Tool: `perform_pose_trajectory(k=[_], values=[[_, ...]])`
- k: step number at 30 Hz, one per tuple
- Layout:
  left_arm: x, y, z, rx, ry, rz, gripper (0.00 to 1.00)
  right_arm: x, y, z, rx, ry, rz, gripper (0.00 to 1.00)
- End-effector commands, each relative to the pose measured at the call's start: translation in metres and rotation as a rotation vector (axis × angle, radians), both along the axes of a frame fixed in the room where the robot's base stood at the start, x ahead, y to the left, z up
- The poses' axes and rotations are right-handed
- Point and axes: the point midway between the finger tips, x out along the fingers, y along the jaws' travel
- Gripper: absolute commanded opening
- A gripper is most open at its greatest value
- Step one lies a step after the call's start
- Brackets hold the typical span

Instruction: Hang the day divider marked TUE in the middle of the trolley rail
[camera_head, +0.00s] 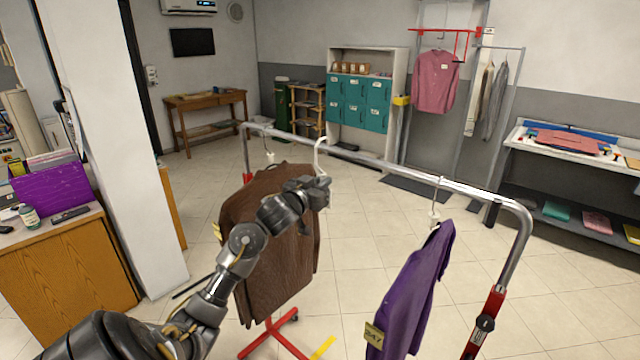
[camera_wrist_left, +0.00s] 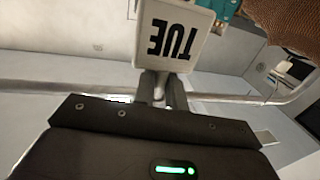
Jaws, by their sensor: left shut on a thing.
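My left gripper (camera_head: 320,190) is beside the middle of the trolley rail (camera_head: 365,158), a little below it. In the left wrist view its fingers (camera_wrist_left: 160,92) are shut on the white stem of the TUE divider (camera_wrist_left: 172,38), whose lettering appears upside down there. In the head view a white curved hook (camera_head: 320,148) rises from the gripper to the rail and overlaps it. I cannot tell whether it bears on the rail. The gripper hides the divider's plate in the head view. My right gripper is not in view.
A brown garment (camera_head: 275,250) hangs left of the divider, behind my left arm. A purple garment (camera_head: 415,285) with a yellow tag hangs at the right of the rail. Rail between the white hook and the purple garment is clear. A counter (camera_head: 65,255) stands at left.

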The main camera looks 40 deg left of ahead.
Motion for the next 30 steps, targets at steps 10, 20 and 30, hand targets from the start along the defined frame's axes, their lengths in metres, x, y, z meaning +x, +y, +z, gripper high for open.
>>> perform_pose_trajectory(k=[10, 20, 30], values=[[0.01, 0.0, -0.001, -0.001, 0.0, 0.0, 0.0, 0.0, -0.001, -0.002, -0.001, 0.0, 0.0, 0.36], [0.024, 0.0, 0.0, -0.002, -0.002, 0.0, 0.0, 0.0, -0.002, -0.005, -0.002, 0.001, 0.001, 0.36], [0.038, 0.001, 0.0, -0.002, 0.0, 0.0, 0.0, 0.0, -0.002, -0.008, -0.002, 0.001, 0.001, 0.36]])
